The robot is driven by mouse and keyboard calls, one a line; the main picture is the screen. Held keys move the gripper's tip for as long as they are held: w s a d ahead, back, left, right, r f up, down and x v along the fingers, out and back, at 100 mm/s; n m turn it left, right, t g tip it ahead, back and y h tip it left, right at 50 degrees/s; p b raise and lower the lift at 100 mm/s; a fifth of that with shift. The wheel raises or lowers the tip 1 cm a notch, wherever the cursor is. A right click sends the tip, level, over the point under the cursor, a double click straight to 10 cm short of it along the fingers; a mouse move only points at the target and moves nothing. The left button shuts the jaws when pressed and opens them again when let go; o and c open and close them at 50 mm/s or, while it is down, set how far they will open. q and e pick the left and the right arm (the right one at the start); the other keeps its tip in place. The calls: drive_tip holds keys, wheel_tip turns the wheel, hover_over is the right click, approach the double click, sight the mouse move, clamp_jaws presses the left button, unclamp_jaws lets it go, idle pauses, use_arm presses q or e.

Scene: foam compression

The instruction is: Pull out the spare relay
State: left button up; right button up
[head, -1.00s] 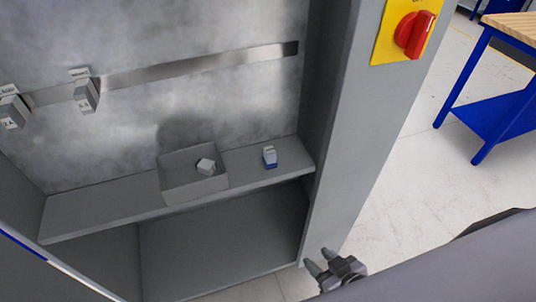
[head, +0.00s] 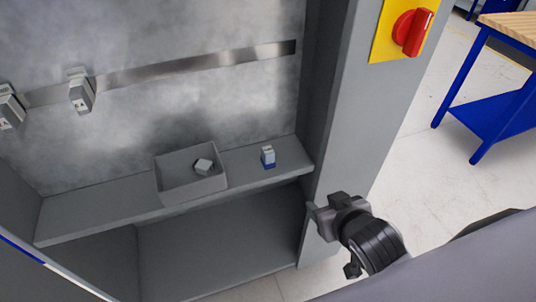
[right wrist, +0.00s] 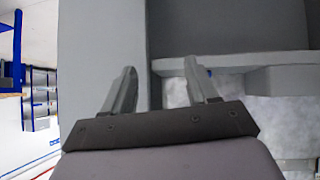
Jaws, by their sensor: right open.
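A small white block with a blue base (head: 268,157) stands upright on the cabinet shelf, right of a grey open bin (head: 175,187). A light grey block (head: 203,166) lies tilted in the bin. Two grey-white relays, one (head: 81,92) and another (head: 9,108) at the left edge, sit on the metal rail. I cannot tell which piece is the spare relay. My right gripper (head: 316,212) is open and empty by the cabinet's right front post, below and right of the blue-based block. Its open fingers show in the right wrist view (right wrist: 162,85). My left gripper is out of view.
The shelf (head: 100,212) crosses the cabinet, with open space below it. The right post (head: 345,130) carries a red rotary switch (head: 413,33) on a yellow plate. A blue-legged workbench (head: 490,95) stands outside at the right.

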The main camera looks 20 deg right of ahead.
drive_tip(key=w+a+r+n+t+y, duration=0.25)
drive_tip(key=w+a+r+t, duration=0.35)
drive_tip(key=r, duration=0.4)
drive_tip(key=w+a+r+n+t+y, duration=0.2)
drive_tip(key=w+a+r+t+y, duration=0.25)
drive_tip(key=w+r, duration=0.4)
drive_tip(key=s+a+r+n+g+y, duration=0.1)
drive_tip(key=s+a+n+g+y, duration=0.1)
drive_tip(key=a+n+g+y, duration=1.3)
wheel_tip(320, 180, down, 10)
drive_tip(key=w+d+n+g+h, duration=0.25)
drive_tip(key=g+h, duration=0.25)
drive_tip(key=h, duration=0.7)
drive_tip(key=d+m+h, duration=0.1)
drive_tip(key=d+h, duration=0.2)
drive_tip(key=d, duration=0.2)
drive_tip(key=w+d+m+h, duration=0.1)
drive_tip(key=d+h, duration=0.2)
drive_tip(key=d, duration=0.2)
drive_tip(key=w+d+m+h, duration=0.1)
drive_tip(key=d+m+h, duration=0.1)
drive_tip(key=d, duration=0.3)
drive_tip(key=shift+w+d+r+g+h, duration=0.2)
drive_tip(key=shift+d+g+h, duration=0.1)
drive_tip(key=shift+h, duration=0.2)
